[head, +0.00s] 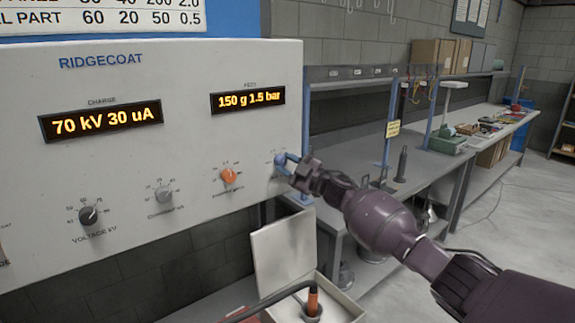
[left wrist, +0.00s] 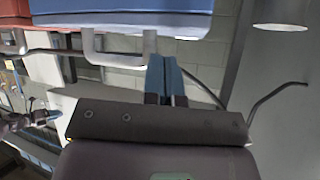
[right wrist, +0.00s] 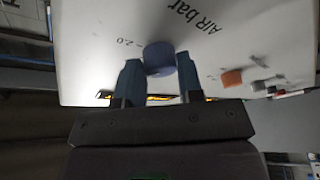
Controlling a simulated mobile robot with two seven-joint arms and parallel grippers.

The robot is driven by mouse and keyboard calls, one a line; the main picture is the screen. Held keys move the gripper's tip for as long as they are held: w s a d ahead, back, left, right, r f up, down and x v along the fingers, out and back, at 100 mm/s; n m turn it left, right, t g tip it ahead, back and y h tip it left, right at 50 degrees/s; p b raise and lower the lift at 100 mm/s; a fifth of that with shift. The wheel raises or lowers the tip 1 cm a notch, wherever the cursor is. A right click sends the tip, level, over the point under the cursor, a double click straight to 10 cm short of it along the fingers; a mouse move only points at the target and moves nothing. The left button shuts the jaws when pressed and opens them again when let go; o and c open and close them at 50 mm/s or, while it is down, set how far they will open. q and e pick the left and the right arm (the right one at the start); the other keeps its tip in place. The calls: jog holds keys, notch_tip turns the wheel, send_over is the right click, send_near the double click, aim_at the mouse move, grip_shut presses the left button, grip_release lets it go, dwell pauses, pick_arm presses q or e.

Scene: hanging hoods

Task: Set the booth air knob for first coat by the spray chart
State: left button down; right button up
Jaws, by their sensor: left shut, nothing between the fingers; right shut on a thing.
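The air knob is blue and sits at the right end of the white RIDGECOAT panel (head: 200,130); it shows in the head view (head: 280,159) and the right wrist view (right wrist: 159,56), beside "AIR bar" print and a 2.0 mark. My right gripper (head: 287,165) is shut on it. The feed display (head: 248,99) reads 150 g 1.5 bar. The spray chart (head: 100,16) is cut off at the top left; its visible rows end in 2.0 and 0.5, and the first-coat row cannot be made out. My left gripper (left wrist: 165,82) is shut and empty, away from the panel.
The charge display (head: 103,119) reads 70 kV 30 uA. An open box (head: 285,250) stands below; a workbench (head: 420,170) runs behind my right arm.

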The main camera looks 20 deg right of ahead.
jog(key=shift+n, duration=0.3)
jog(key=o, duration=0.9)
jog(key=shift+o, duration=0.2)
jog(key=b+v, duration=0.1)
jog(key=v, duration=0.9)
jog(key=shift+s+d, duration=0.3)
jog(key=shift+f, duration=0.1)
